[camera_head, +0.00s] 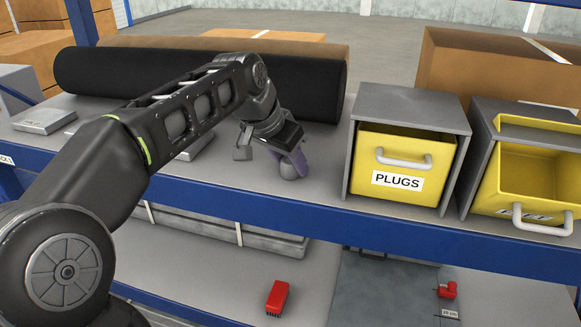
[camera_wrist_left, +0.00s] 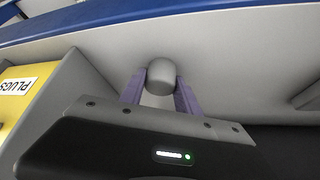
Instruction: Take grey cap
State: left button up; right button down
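The grey cap (camera_head: 289,170) is a small, rounded grey piece at the shelf surface, left of the PLUGS bin. In the left wrist view the cap (camera_wrist_left: 161,75) sits between the two purple fingertips of my left gripper (camera_wrist_left: 160,86). My left gripper (camera_head: 289,160) reaches down to it from above in the head view. One finger lies close along each side of the cap. I cannot tell whether both fingers press on it or a thin gap is left. My right gripper is not in view.
A yellow PLUGS bin (camera_head: 400,158) in a grey housing stands right of the cap, with another yellow bin (camera_head: 540,170) beyond. A long black roll (camera_head: 310,90) lies behind. The blue shelf edge (camera_head: 330,213) runs in front. A red block (camera_head: 278,298) lies on the lower shelf.

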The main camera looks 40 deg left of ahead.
aim_at(288, 159)
pick_arm(q)
grip_shut()
jog(key=shift+a+r, duration=0.1)
jog(key=shift+r, duration=0.05)
dwell(0.4)
jog(key=shift+a+r+b, duration=0.1)
jog(key=shift+r+b, duration=0.15)
jog(key=shift+b, duration=0.1)
notch_tip(288, 159, up, 7)
jog(key=shift+f, duration=0.2)
jog(key=s+a+p, duration=0.1)
jog(key=s+a, duration=0.2)
jog(key=a, duration=0.6)
jog(key=s+a+p, duration=0.2)
jog(key=s+a, duration=0.1)
jog(key=a, duration=0.6)
jog(key=shift+s+a+f, duration=0.2)
jog(key=shift+s+a, duration=0.1)
